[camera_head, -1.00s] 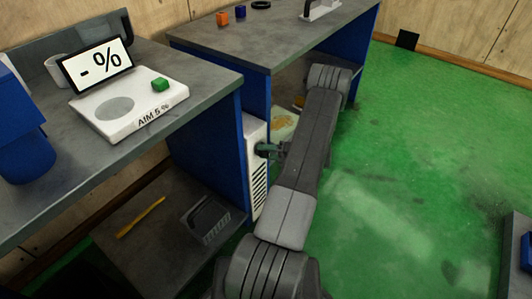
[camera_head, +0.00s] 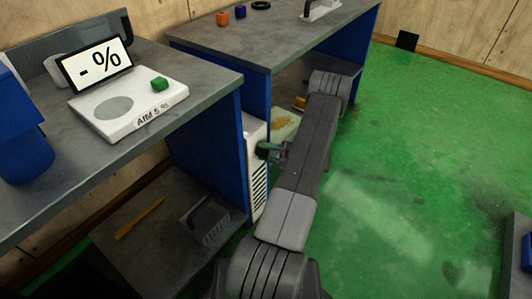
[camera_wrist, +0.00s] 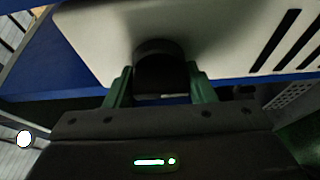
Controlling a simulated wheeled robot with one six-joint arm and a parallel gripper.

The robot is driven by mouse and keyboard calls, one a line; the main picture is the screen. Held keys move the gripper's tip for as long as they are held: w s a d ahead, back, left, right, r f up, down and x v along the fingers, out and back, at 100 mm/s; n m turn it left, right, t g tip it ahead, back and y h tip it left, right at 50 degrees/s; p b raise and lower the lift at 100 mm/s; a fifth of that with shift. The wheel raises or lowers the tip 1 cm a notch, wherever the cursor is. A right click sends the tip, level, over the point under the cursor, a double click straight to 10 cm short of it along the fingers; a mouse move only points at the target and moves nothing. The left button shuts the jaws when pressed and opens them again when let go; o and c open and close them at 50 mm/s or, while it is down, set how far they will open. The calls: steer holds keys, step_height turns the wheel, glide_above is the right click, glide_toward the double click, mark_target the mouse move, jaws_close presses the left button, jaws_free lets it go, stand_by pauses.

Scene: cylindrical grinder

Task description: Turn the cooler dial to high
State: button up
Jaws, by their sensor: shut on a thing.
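The cooler (camera_head: 256,186) is a white box with dark vent slots, standing between the two blue bench ends. In the wrist view its pale face (camera_wrist: 225,35) fills the upper part. The black dial (camera_wrist: 160,66) sticks out from that face, between the two green fingers of my gripper (camera_wrist: 160,88). The fingers are shut on the dial's sides. In the head view my gripper (camera_head: 268,152) is at the cooler's upper front, and the dial is mostly hidden there. The dial's markings and pointer cannot be made out.
A grey basket (camera_head: 207,220) and a yellow tool (camera_head: 140,218) lie on the lower shelf. The green floor (camera_head: 430,150) at right is mostly clear.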

steer(key=o, duration=0.9)
steer(key=shift+o, duration=0.2)
steer(key=p+v, duration=0.1)
steer(key=v, duration=1.2)
steer(key=shift+d, duration=0.4)
steer(key=shift+f, duration=0.1)
steer(key=b+x, duration=0.1)
steer(key=x, duration=1.3)
steer(key=shift+d, duration=0.1)
